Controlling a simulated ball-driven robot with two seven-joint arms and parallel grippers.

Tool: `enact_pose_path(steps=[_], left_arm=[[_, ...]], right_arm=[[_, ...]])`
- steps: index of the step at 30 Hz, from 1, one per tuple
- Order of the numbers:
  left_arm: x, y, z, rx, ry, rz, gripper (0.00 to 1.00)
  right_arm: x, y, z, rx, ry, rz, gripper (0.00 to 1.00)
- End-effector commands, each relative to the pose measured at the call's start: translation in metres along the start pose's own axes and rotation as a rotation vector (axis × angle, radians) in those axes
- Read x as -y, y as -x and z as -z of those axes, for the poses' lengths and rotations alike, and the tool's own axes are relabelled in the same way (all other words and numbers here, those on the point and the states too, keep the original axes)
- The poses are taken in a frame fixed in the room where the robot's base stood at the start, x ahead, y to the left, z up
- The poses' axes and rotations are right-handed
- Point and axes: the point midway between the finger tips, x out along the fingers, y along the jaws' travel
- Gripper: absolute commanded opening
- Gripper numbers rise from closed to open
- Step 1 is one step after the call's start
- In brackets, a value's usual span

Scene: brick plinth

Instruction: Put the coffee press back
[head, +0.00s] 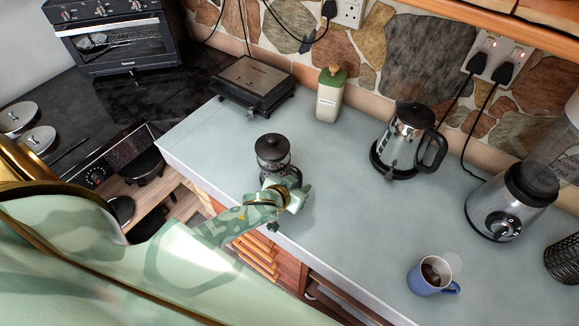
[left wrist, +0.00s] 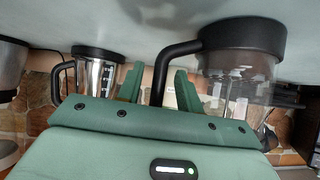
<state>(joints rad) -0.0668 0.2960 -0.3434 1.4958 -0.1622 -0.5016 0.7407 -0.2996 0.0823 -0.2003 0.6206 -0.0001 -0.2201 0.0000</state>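The coffee press (head: 272,158), a glass jug with a black lid, stands upright on the counter near its left front edge. My left gripper (head: 296,194) is at its near right side and hides part of its lower body. In the left wrist view, which is upside down, the press (left wrist: 240,85) is on the right. Its black handle shows between the two green fingers of my left gripper (left wrist: 160,88). The fingers are apart, with gaps beside the handle, so the gripper is open. My right gripper is in neither view.
A kettle (head: 405,140), a green bottle (head: 330,94) and a black appliance (head: 253,85) stand at the back of the counter (head: 345,200). A blender (head: 505,205) and a blue mug (head: 432,275) are at the right. The counter's middle is clear.

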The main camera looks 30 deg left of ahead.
Motion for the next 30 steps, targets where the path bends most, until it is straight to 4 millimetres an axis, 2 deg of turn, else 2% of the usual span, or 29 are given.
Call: enact_pose_path(steps=[9, 15, 19, 30], left_arm=[[0.0, 0.075, 0.001, 0.001, 0.001, 0.0, 0.36], [0.001, 0.104, 0.0, 0.001, -0.001, 0.0, 0.36], [0.001, 0.11, 0.0, 0.0, -0.001, 0.001, 0.36], [0.001, 0.11, 0.0, 0.0, 0.0, 0.001, 0.36]], right_arm=[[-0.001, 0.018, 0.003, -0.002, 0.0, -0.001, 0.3], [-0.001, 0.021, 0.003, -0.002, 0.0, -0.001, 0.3], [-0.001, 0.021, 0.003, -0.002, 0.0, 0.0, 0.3], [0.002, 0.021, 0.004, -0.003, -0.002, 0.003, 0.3]])
